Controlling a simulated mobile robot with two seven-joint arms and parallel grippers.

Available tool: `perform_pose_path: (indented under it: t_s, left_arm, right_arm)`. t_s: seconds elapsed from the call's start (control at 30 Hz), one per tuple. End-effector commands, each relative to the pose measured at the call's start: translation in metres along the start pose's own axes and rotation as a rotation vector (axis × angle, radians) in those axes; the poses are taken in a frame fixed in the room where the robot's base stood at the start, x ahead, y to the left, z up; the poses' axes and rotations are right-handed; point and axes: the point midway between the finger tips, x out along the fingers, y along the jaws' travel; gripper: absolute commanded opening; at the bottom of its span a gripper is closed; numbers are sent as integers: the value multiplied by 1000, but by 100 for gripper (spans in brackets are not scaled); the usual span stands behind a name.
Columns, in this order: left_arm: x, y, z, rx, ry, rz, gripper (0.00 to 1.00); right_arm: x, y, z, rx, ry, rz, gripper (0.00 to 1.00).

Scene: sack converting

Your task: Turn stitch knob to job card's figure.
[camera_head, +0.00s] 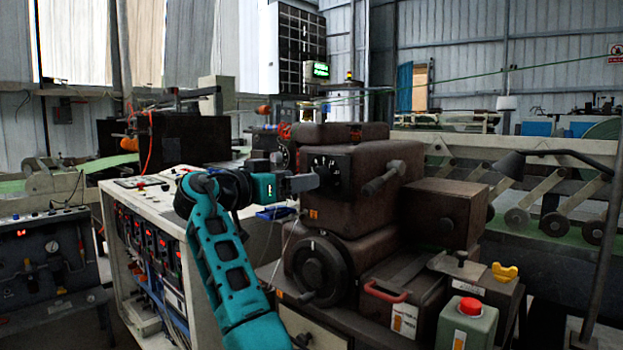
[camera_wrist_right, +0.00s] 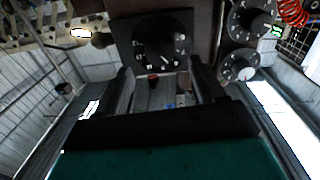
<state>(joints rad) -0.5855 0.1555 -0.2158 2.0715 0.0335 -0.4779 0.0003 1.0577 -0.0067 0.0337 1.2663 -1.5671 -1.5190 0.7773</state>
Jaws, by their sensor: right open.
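The stitch knob appears to be the dark round knob on a square black dial plate (camera_head: 333,170), with white marks, on the front of the brown machine head. In the right wrist view the knob (camera_wrist_right: 158,42) is ahead of the fingertips. My right gripper (camera_head: 304,183) reaches in from the left, its fingertips close to the dial plate. In the wrist view its two fingers (camera_wrist_right: 162,80) stand apart with no object held between them. Contact with the knob cannot be told. The dial figures are too small to read. I cannot identify the job card. My left gripper is out of view.
A crank handle (camera_head: 383,178) juts out right of the knob, and a handwheel (camera_head: 318,268) is below. A red-button box (camera_head: 467,325) stands at front right. A white control cabinet (camera_head: 150,200) is at left.

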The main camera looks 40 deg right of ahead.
Motion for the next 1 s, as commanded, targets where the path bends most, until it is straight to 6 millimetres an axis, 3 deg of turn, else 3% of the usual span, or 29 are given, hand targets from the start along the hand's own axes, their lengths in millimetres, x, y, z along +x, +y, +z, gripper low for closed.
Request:
perform_pose_path:
  t_s: [0.1,0.3,0.67,1.0]
  left_arm:
    - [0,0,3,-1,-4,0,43]
    - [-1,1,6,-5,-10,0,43]
    - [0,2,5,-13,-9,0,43]
    - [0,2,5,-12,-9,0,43]
  right_arm:
    - [23,0,0,-1,0,2,69]
    - [45,0,0,0,-1,0,69]
    - [50,0,0,-1,0,-2,69]
    - [50,0,0,-1,0,-2,38]
